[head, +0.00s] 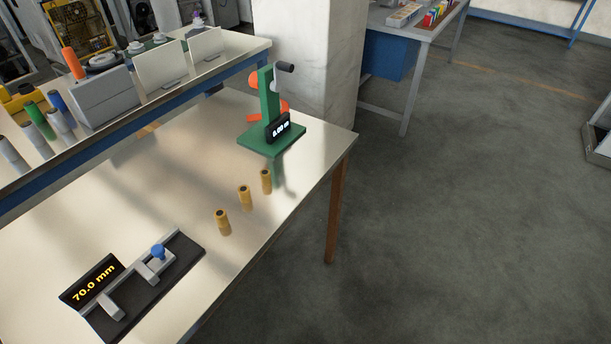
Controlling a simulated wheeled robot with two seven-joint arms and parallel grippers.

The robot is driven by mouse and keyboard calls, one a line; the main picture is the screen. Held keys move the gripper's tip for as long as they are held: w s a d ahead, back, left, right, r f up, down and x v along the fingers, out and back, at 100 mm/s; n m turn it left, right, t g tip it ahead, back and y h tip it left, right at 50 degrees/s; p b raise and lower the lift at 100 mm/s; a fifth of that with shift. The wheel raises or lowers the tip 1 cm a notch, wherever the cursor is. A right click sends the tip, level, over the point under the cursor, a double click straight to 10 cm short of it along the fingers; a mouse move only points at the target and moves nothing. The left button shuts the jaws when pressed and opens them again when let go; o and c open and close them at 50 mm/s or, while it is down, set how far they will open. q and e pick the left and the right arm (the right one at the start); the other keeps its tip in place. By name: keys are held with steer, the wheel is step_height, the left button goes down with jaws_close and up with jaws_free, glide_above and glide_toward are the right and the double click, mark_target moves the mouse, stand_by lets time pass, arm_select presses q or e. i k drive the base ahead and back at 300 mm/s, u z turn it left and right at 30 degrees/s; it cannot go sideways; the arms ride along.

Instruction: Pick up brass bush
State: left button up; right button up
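Three brass bushes stand upright in a slanting row on the pale table (195,185). The nearest brass bush (222,222) is at the lower left of the row, the middle brass bush (245,197) is in between, and the far brass bush (266,181) is closest to the green stand. Each is a short yellow-brown cylinder with a dark hole in its top. They stand apart from one another. Neither of my grippers shows in the head view.
A green stand (268,95) with a small display is at the table's far corner. A measuring fixture (140,285) reading "70.0 mm" lies at the near left. A raised shelf (150,100) with tools runs along the back. Open floor (450,220) lies to the right.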

mark_target(265, 176)
steer(key=z, duration=1.05)
steer(key=i, duration=1.15)
steer(key=u, duration=2.3)
